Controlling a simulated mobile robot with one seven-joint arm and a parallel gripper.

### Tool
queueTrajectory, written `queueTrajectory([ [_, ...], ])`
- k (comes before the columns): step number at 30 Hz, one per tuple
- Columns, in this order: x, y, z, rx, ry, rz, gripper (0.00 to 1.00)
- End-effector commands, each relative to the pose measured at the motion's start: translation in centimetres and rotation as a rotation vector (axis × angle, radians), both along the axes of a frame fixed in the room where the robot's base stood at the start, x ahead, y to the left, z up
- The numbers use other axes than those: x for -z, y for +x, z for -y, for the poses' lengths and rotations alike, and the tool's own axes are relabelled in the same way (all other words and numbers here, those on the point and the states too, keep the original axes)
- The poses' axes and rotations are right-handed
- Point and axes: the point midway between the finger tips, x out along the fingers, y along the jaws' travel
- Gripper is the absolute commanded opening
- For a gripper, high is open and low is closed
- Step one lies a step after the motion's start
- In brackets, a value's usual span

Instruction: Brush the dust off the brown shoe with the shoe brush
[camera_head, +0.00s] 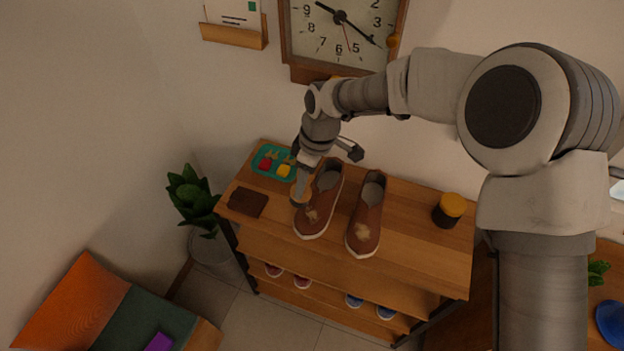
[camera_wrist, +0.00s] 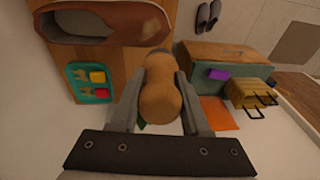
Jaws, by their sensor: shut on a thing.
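Two brown shoes stand side by side on the wooden shelf top, the left shoe (camera_head: 326,197) and the right shoe (camera_head: 371,200). Each has a pale, dusty patch on its toe. My gripper (camera_head: 302,180) is at the left side of the left shoe, pointing down. In the wrist view my gripper (camera_wrist: 160,112) is shut on the tan wooden handle of the shoe brush (camera_wrist: 160,92). The brush (camera_head: 300,194) is close beside the left shoe; I cannot tell whether it touches it. Its bristles are mostly hidden. A brown shoe (camera_wrist: 120,24) also shows in the wrist view.
A teal tray (camera_head: 262,152) with red and yellow items lies behind my gripper. A dark brown flat item (camera_head: 248,202) lies left of the shoes. A dark jar with a yellow lid (camera_head: 449,210) stands at the right. A wall clock (camera_head: 342,30) hangs behind the arm.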

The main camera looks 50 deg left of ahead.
Motion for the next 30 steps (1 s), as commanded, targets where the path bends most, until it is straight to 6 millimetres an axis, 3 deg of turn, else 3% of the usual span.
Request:
queueTrajectory([
  [11, 0.8, -0.2, -0.3, -0.010, 0.000, -0.002, 0.00],
  [24, 5.1, 0.5, -0.7, -0.011, 0.001, -0.002, 0.00],
  [30, 5.9, 0.7, -0.8, -0.010, 0.002, 0.000, 0.00],
])
